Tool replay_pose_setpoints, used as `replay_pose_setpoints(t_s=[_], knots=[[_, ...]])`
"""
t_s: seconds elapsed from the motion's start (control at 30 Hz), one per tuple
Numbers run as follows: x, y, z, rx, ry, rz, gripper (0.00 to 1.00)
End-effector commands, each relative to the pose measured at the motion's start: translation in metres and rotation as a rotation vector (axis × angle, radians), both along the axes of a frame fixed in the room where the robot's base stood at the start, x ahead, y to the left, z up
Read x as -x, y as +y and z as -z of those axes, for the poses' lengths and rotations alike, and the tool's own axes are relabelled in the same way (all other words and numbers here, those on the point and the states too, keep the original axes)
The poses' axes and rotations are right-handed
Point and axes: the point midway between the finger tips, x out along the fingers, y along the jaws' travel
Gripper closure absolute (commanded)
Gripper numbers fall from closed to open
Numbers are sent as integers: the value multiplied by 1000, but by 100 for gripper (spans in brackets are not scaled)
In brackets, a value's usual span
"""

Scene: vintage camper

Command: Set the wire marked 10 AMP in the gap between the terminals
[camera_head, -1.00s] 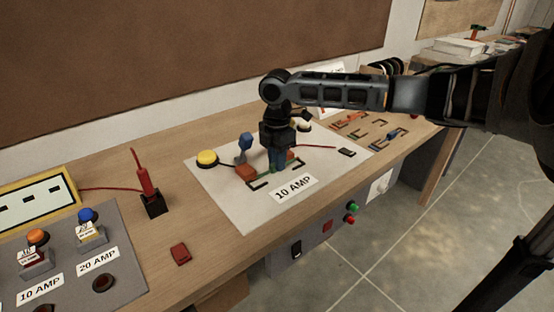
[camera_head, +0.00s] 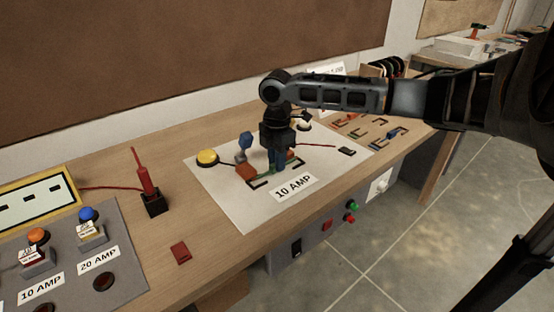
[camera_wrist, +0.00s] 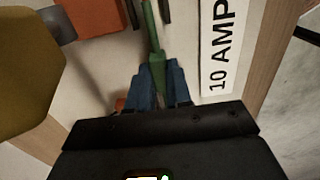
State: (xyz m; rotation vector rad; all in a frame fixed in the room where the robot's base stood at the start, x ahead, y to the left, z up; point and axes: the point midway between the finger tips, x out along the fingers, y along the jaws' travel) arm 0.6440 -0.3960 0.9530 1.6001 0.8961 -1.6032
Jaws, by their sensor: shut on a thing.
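My gripper (camera_head: 278,167) points down over the white board (camera_head: 222,205). Its blue fingers are shut on a green wire (camera_wrist: 156,55), which runs forward from between them in the wrist view. In the head view the green wire (camera_head: 268,176) shows low at the fingertips, close to the board, between an orange-red terminal block (camera_head: 246,172) on the left and another reddish block (camera_head: 292,156), partly hidden behind the gripper. I cannot tell whether the wire touches both. A 10 AMP label (camera_head: 294,187) lies in front on the board; it also shows in the wrist view (camera_wrist: 217,50).
A yellow button (camera_head: 207,157) and a blue-knobbed lever (camera_head: 244,145) stand left of my gripper. Several coloured pieces lie in black brackets (camera_head: 375,130) at right. A red block (camera_head: 180,253) lies on the bench left of the board, with bare wood around it.

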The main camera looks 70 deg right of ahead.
Motion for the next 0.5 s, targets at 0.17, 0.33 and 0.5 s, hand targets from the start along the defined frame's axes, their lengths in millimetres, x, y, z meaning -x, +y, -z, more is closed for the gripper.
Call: replay_pose_setpoints(t_s=[0.17, 0.33, 0.5], knots=[[0, 0, 3, 0, 0, 0, 100], [0, 0, 5, 0, 0, 0, 100], [0, 0, 7, 0, 0, 0, 100]])
